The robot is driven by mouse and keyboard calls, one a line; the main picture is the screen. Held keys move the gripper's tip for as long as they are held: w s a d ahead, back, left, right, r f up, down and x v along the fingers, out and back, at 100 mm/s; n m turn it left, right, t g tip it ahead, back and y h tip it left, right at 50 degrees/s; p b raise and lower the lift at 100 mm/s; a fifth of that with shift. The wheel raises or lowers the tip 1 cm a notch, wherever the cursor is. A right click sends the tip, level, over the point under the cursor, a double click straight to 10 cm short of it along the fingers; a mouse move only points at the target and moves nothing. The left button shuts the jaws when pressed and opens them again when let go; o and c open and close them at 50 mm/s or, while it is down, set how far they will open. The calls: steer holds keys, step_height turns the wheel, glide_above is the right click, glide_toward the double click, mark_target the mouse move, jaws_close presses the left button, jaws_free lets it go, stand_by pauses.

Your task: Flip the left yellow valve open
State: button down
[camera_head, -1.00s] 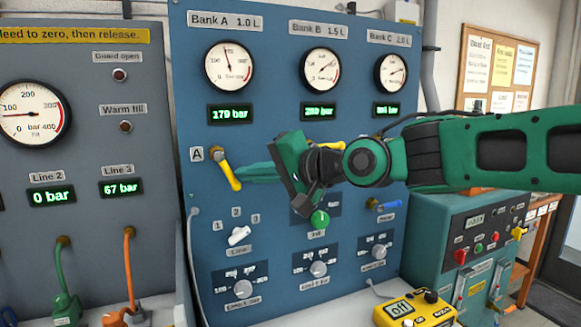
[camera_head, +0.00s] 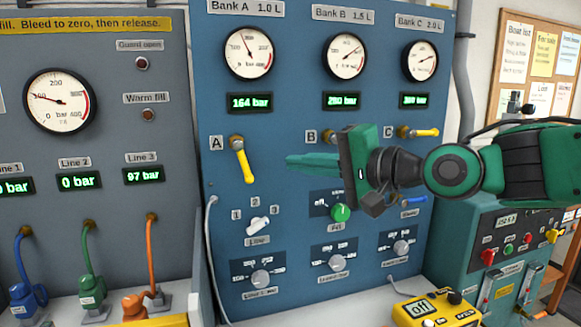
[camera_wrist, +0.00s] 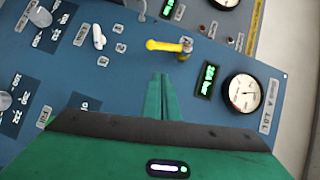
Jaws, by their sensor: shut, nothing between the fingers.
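The left yellow valve (camera_head: 243,158) is the lever beside label A on the blue panel, under the 164 bar readout. Its handle points down and slightly right from its brass pivot. In the wrist view the yellow valve (camera_wrist: 168,46) lies beyond the fingertips. My gripper (camera_head: 290,163) is shut and empty, its green fingers pointing left at the valve with a gap between. The shut fingers also show in the wrist view (camera_wrist: 162,78), apart from the handle. Yellow valve C (camera_head: 424,132) lies horizontal at the right; valve B (camera_head: 330,136) is mostly hidden behind my gripper.
A white selector knob (camera_head: 257,226) sits below valve A, and a green knob (camera_head: 340,212) sits below my gripper. A grey panel (camera_head: 100,205) with gauge and hoses stands at left. A yellow device (camera_head: 435,312) lies at lower right. The panel around valve A is clear.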

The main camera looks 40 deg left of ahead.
steer(key=d, duration=0.5)
steer(key=shift+w+d+r, duration=0.15)
steer(key=shift+d+r, duration=0.15)
steer(key=shift+d, duration=0.05)
